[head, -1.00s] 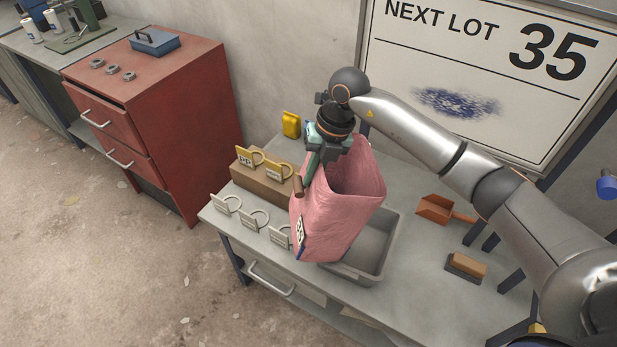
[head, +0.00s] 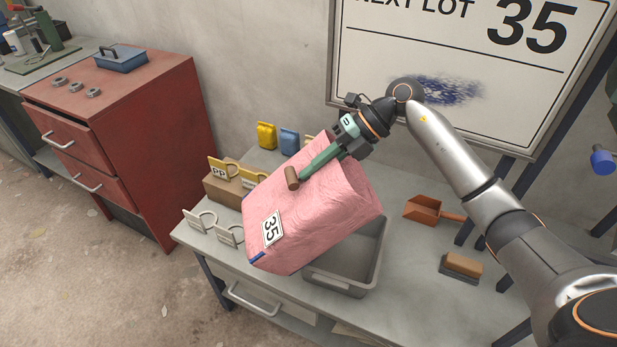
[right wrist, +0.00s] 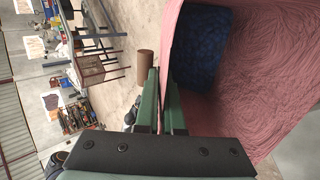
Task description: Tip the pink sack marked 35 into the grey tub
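The pink sack (head: 305,235) bears a white label reading 35 and hangs tilted, its base toward the lower left and its open mouth toward the upper right. My right gripper (head: 306,174) has its green fingers along the sack's side, shut at a brown wooden peg on it. In the right wrist view the peg (right wrist: 145,64) is at the fingertips, and the sack's open mouth (right wrist: 270,70) shows something dark blue inside. The grey tub (head: 372,262) is on the bench below and right of the sack, partly hidden by it. My left gripper is out of view.
An orange scoop (head: 424,209) and a brush (head: 463,265) lie right of the tub. Tags with rings (head: 228,235) and a brown block (head: 222,188) stand left of the sack. Yellow (head: 267,135) and blue (head: 289,141) packets are behind. A red cabinet (head: 130,150) is at left.

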